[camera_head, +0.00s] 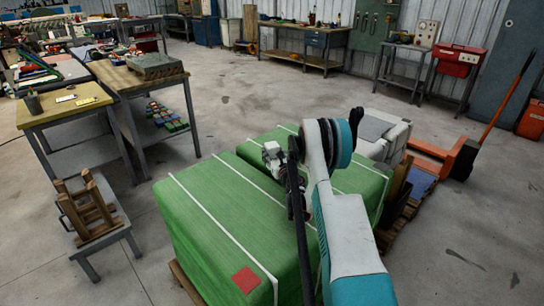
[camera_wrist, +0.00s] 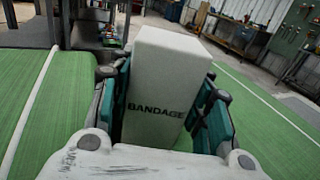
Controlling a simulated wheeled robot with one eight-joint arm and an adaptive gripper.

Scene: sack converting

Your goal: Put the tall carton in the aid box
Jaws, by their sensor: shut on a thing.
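The tall carton (camera_wrist: 170,62) is a plain white upright box marked BANDAGE in the wrist view. My gripper (camera_wrist: 163,105) is shut on it, with one teal-backed finger along each side. The carton stands slightly tilted in the picture, and its lower end is hidden by the gripper. In the head view my arm reaches over the green wrapped stacks, and my gripper (camera_head: 274,160) is small and partly hidden by the arm. I cannot pick out the aid box with certainty in either view.
Two green stacks with white stripes (camera_head: 205,215) fill the near middle, one with a red square. A wooden rack (camera_head: 90,212) stands on a low table at left. A pale bin (camera_head: 385,135) and orange pallet truck (camera_head: 440,155) are at right. Open floor lies behind.

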